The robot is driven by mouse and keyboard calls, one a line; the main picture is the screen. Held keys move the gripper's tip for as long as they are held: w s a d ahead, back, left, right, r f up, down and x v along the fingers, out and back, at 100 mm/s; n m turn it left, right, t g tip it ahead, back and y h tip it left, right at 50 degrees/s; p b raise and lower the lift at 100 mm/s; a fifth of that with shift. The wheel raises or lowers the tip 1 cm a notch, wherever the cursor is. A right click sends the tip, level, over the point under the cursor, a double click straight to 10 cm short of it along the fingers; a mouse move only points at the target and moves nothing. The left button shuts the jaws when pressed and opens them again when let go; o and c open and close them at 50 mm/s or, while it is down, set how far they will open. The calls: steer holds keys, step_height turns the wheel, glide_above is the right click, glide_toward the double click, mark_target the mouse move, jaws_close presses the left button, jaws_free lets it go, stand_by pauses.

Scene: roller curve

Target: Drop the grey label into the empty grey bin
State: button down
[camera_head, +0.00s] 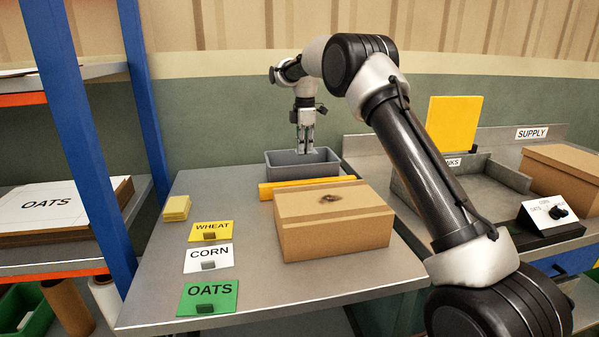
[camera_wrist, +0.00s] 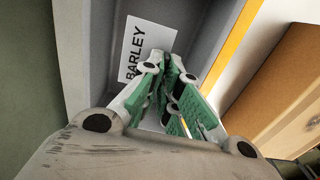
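My gripper (camera_head: 305,151) points down over the grey bin (camera_head: 283,172) at the back of the table. In the wrist view its green-padded fingers close together at the tips on the near-white, pale grey label (camera_wrist: 137,35) marked BARLEY. The tips meet where the label's small grip tab would be; the fingers hide the tab. The label lies flat across the tips, within the outline of the bin (camera_wrist: 205,50). I cannot tell whether it touches the bin floor. In the head view the label cannot be made out.
A yellow bar (camera_head: 306,187) and a cardboard box (camera_head: 335,228) stand in front of the bin. WHEAT (camera_head: 211,231), CORN (camera_head: 208,258) and OATS (camera_head: 208,297) labels lie at the table's left, with a yellow block (camera_head: 176,208) behind. A blue rack post (camera_head: 143,100) rises at left.

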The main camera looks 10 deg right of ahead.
steer(key=shift+f, duration=0.2)
steer(key=c, duration=1.6)
jaws_free()
steer(key=shift+o, duration=0.2)
steer(key=shift+r, duration=0.1)
step_height(320, 180, up, 12)
